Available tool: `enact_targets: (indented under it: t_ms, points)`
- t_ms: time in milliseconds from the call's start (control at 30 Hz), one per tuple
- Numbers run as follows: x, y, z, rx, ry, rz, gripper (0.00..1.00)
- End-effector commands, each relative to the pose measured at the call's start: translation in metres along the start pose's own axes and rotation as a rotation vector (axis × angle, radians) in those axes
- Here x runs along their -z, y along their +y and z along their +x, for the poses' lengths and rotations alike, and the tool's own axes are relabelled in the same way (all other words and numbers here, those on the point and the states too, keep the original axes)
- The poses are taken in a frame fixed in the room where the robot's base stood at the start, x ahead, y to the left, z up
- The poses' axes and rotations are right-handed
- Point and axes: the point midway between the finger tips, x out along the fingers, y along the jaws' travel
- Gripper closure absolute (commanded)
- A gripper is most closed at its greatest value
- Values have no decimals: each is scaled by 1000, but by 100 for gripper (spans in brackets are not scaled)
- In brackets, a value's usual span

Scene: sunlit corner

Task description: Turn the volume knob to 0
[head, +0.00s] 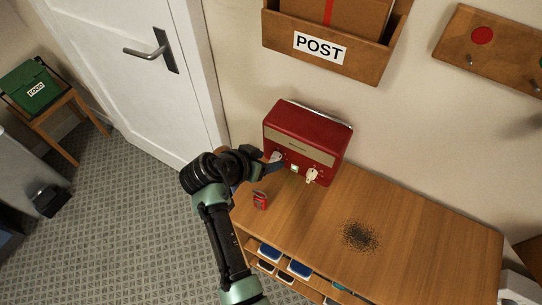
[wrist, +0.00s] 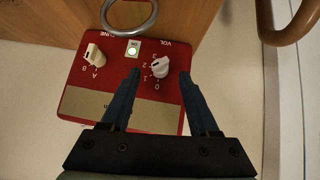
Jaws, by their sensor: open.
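The red radio (head: 306,140) stands on the wooden table against the wall. In the wrist view its red front panel (wrist: 82,75) appears upside down. The white volume knob (wrist: 159,66), under the VOL label, has marks 0 to 3 around it. Its dark pointer mark faces left, seemingly near the 2. My gripper (wrist: 163,80) is open, with one blue finger on each side of the volume knob; I cannot tell whether either touches it. In the head view my gripper (head: 274,165) is at the radio's left front, partly hiding that knob.
The cream tune knob (wrist: 94,56) and a lit green indicator (wrist: 133,47) are beside the volume knob. A small red object (head: 260,200) stands on the table (head: 400,215) in front of the radio. A POST box (head: 330,62) hangs above. A metal ring (wrist: 130,27) shows near the panel.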

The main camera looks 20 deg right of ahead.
Motion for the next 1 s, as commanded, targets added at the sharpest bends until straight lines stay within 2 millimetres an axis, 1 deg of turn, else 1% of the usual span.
enact_targets:
  t_ms: [33,100,200,333,567,600,667,700,867,900,933,1000]
  points:
    - [0,0,8,-1,-1,1,39]
    - [1,0,15,0,0,0,39]
    - [0,0,23,0,0,-1,39]
    - [0,0,27,1,0,0,39]
    - [0,0,27,2,1,0,39]
    - [0,0,27,2,1,0,42]
    - [0,0,27,2,1,0,53]
    - [0,0,27,2,1,0,60]
    - [0,-1,27,2,1,-1,89]
    - [0,-1,27,2,1,-1,96]
    - [0,-1,27,2,1,-1,100]
    - [0,-1,27,2,1,-1,100]
